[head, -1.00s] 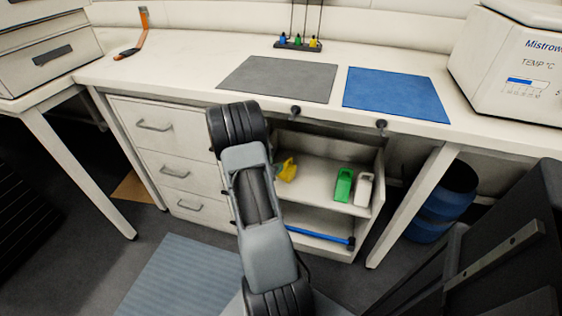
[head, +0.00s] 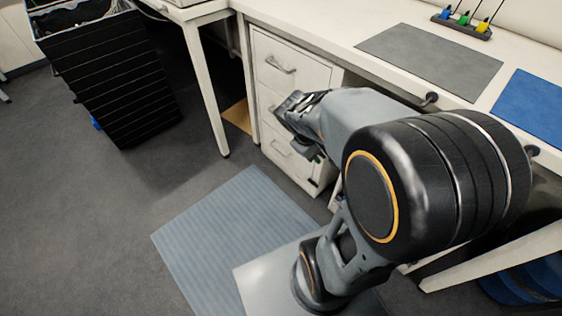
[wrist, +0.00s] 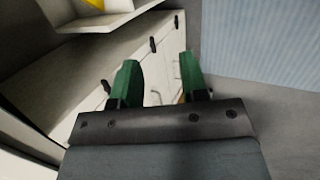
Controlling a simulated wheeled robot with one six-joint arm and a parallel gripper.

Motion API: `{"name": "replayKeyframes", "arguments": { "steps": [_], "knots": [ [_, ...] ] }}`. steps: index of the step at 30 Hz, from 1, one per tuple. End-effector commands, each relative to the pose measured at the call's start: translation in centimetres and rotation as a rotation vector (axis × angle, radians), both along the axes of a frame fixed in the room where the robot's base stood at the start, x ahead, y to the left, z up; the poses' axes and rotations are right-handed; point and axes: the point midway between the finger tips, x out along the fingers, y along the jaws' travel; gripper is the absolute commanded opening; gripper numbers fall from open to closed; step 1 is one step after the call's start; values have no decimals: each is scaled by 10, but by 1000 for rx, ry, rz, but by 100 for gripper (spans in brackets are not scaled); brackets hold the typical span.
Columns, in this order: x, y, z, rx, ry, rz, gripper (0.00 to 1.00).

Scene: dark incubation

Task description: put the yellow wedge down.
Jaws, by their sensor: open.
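My gripper (wrist: 158,64) is open in the wrist view, its two green fingers apart with nothing between them. A small part of a yellow object (wrist: 95,4), which looks like the yellow wedge, shows at the top edge of the wrist view on a pale shelf (wrist: 108,20). It is apart from my fingers, and most of it is out of frame. In the head view my arm covers the shelf area, so the wedge does not show there.
White drawers (head: 290,75) stand beside my gripper under the bench. A grey mat (head: 430,60) and a blue mat (head: 535,105) lie on the bench top, with a rack (head: 461,26) behind. A black slatted bin (head: 105,75) stands left.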

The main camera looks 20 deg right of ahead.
Motion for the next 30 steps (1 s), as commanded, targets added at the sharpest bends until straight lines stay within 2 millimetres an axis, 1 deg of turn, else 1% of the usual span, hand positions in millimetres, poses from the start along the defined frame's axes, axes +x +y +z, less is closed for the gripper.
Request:
{"name": "replayKeyframes", "arguments": {
  "steps": [1,3,6,10,12,15,25,28,30],
  "knots": [
    [-3,25,8,76,-80,-36,40],
    [-7,55,15,185,-165,-91,40],
    [-12,88,24,318,-252,-152,40],
    [-17,115,32,432,-312,-198,40],
    [-18,122,35,464,-328,-211,40],
    [-19,126,36,484,-335,-220,40],
    [-19,126,39,485,-337,-223,40],
    [-17,127,48,489,-344,-231,40],
    [-15,128,59,494,-355,-243,40]
  ]
}}
